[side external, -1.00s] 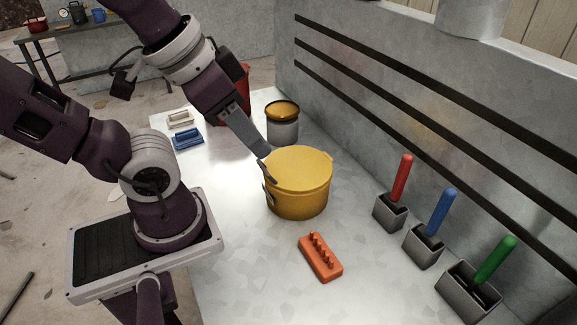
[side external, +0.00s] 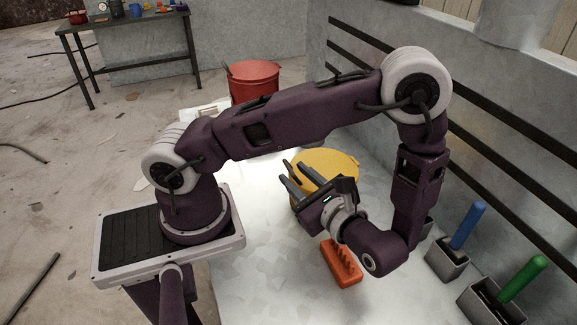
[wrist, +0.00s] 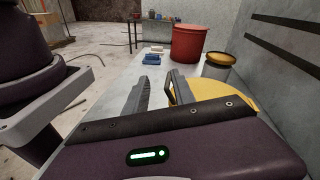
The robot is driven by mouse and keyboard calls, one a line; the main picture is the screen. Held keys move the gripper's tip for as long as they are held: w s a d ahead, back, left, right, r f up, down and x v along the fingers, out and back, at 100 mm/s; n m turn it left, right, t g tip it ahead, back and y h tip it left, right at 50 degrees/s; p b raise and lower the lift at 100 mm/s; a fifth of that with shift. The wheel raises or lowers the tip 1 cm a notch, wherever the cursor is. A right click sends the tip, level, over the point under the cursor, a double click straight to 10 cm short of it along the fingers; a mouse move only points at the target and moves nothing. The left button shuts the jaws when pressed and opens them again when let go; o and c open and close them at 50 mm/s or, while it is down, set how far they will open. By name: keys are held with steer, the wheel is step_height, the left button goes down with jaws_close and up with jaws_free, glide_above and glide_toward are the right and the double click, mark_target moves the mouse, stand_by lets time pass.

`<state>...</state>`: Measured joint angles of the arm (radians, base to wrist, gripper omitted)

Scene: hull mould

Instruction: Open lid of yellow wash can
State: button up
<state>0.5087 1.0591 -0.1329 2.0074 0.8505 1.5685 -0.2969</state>
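The yellow wash can (side external: 330,162) stands on the grey bench, mostly hidden behind my gripper and wrist in the side view. The visible part of its lid looks flat and closed. In the wrist view, part of the yellow can (wrist: 232,97) shows at the right, just beyond my gripper body. My gripper (side external: 284,171) is on the near side of the can, with its fingers pointing to the left. In the wrist view, the two dark fingers (wrist: 158,88) are apart with nothing between them. I cannot tell whether the right finger touches the can.
An orange pegged block (side external: 341,264) lies near my wrist. Holders with blue (side external: 466,226) and green (side external: 522,278) handles stand along the wall. A red bucket (side external: 254,82) stands behind; a grey can with yellow rim (wrist: 218,66) and a blue brush (wrist: 152,58) are farther along the bench.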

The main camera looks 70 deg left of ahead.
mark_target(284, 162)
steer(key=f+m+t, duration=0.1)
steer(key=f+m+t+y, duration=0.1)
steer(key=shift+w+f+m+y, duration=0.3)
steer(key=shift+w+f, duration=0.05)
steer(key=shift+w+a+f+t, duration=0.1)
steer(key=shift+a+f+t, duration=0.1)
steer(key=shift+t, duration=0.1)
steer(key=a, duration=0.6)
steer(key=shift+a, duration=0.4)
jaws_close()
steer(key=shift+s, duration=0.2)
